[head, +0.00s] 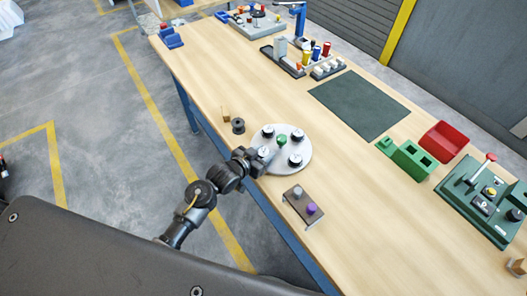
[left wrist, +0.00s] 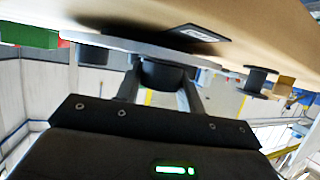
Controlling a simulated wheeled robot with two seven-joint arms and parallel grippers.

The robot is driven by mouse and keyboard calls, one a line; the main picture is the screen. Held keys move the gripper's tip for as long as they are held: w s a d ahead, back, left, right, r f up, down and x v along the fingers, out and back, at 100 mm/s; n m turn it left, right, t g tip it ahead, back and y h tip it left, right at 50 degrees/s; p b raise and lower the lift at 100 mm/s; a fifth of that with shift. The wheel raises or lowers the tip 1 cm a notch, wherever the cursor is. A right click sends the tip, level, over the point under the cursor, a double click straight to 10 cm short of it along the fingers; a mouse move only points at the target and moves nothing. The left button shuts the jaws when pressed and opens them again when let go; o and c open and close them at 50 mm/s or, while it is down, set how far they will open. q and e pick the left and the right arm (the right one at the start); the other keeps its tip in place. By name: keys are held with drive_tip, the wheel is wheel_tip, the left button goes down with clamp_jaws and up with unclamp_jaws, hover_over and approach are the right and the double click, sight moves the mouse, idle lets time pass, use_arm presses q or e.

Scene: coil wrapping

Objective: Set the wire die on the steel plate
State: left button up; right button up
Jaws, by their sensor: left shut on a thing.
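A round grey plate (head: 297,168) lies near the table's left edge, with several black round pieces with pale tops and a green knob (head: 281,140) on it. My left gripper (head: 264,155) is at the plate's left side, shut on one of these black round pieces; in the left wrist view the black piece (left wrist: 167,75) sits between the fingers, close against the plate's rim (left wrist: 110,43). I cannot tell for sure which piece is the wire die, nor whether the held one touches the plate. My right gripper is not in view.
A black spool (head: 238,126) and a small brass block (head: 225,113) stand left of the plate. A dark mat (head: 360,105), green blocks (head: 410,158) and a red bin (head: 444,141) lie to the right.

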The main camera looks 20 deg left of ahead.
use_arm(q)
drive_tip(key=shift+f, duration=0.1)
drive_tip(key=shift+f, duration=0.15)
drive_tip(key=o, duration=1.2)
drive_tip(key=shift+c, duration=0.2)
